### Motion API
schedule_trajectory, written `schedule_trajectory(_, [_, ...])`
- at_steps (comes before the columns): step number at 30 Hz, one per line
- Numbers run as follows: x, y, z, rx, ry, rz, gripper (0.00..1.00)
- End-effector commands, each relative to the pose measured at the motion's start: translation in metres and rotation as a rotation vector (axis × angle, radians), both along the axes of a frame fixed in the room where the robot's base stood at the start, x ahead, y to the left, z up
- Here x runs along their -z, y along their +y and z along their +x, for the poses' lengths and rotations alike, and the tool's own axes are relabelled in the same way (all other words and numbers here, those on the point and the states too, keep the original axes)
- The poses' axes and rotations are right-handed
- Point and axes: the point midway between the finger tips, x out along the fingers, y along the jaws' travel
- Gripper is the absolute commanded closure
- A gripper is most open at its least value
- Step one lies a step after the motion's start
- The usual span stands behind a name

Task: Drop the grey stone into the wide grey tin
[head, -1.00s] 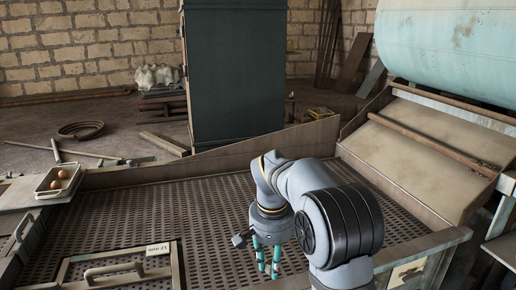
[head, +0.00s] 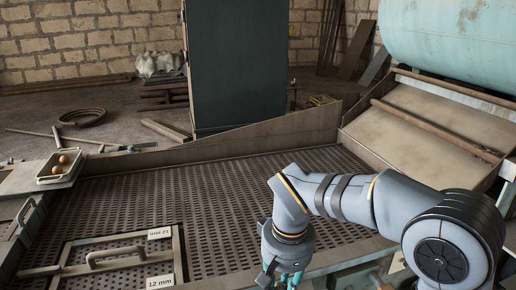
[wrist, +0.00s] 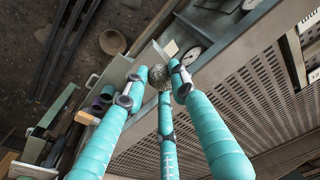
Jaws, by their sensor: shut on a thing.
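My gripper (wrist: 160,80) has three teal fingers, shut on the grey stone (wrist: 156,88), a rough speckled lump between the fingertips in the wrist view. In the head view my gripper (head: 282,278) is at the bottom edge, by the front rim of the perforated bed, its fingertips cut off; the stone is not visible there. Below the fingers in the wrist view is the bed's outer side and a lower area with containers. I cannot clearly make out the wide grey tin in either view.
The perforated bed (head: 215,195) carries a handled frame (head: 112,254). A pan with brown round things (head: 65,170) stands at left. In the wrist view, an open box (wrist: 118,72), a round dial (wrist: 192,55) and a brown bowl-like thing (wrist: 111,42) lie around the fingers.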

Motion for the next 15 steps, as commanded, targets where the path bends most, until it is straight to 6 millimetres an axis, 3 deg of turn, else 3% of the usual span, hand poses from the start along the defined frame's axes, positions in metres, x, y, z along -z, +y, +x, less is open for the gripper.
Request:
schedule_trajectory(7, [0.005, -0.050, -0.041, 0.037, -0.004, 0.003, 1.00])
schedule_trajectory(15, [0.007, -0.100, -0.053, 0.165, -0.004, 0.003, 1.00])
